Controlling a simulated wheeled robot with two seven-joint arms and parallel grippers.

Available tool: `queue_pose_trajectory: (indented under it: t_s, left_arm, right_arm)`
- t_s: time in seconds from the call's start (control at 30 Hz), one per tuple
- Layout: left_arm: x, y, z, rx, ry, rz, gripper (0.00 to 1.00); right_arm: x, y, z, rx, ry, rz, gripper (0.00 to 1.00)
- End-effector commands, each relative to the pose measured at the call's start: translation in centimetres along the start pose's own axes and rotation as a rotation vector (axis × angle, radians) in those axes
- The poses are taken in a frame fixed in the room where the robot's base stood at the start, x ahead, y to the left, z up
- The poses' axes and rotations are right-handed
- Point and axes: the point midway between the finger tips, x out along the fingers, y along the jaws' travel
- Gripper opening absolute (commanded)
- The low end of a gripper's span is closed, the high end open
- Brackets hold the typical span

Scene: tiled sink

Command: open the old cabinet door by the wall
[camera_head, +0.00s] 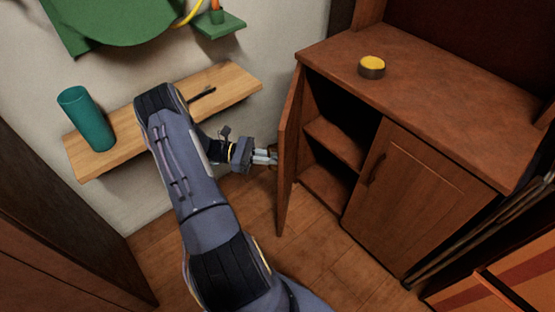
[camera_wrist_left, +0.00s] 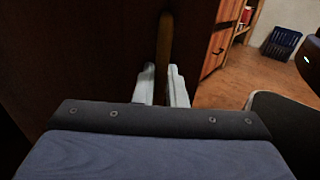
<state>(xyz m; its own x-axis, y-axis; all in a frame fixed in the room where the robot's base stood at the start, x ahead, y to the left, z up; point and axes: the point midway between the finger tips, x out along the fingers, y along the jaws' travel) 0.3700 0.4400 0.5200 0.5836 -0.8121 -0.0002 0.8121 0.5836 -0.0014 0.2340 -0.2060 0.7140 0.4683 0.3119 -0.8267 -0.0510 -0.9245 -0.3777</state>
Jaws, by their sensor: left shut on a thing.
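The old wooden cabinet (camera_head: 420,95) stands at the right in the head view. Its left door (camera_head: 289,150) is swung open, and dark shelves show inside. Its right door (camera_head: 395,190) is closed and has a dark handle. My left gripper (camera_head: 268,158) is at the outer face of the open door. In the left wrist view the left gripper (camera_wrist_left: 162,88) is shut on the door's upright handle (camera_wrist_left: 164,45). The handle's lower end is hidden between the fingers. My right gripper is in neither view.
A wooden wall shelf (camera_head: 235,85) with a teal cylinder (camera_head: 88,120) is at the left. A yellow-topped round object (camera_head: 372,67) sits on the cabinet top. Wooden floor (camera_head: 305,255) lies clear before the cabinet. A blue crate (camera_wrist_left: 282,42) shows in the wrist view.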

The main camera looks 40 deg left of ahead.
Motion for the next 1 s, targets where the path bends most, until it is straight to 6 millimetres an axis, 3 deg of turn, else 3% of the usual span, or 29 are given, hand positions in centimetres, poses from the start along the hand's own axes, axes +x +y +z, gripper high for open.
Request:
queue_pose_trajectory:
  t_s: [0.6, 0.63, 0.73, 1.0]
  left_arm:
    - [-0.76, 0.24, 0.06, 0.001, -0.002, 0.001, 0.00]
    - [-0.75, 0.24, 0.06, 0.001, -0.002, 0.001, 0.13]
    - [-0.75, 0.24, 0.06, 0.001, -0.002, 0.001, 0.25]
    - [-0.74, 0.25, 0.13, 0.001, -0.001, 0.001, 0.25]
  right_arm:
    - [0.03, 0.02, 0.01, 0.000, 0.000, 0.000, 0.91]
    - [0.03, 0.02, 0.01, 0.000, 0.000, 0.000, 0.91]
    - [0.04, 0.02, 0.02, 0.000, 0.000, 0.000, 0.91]
    - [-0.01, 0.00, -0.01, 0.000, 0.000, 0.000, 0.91]
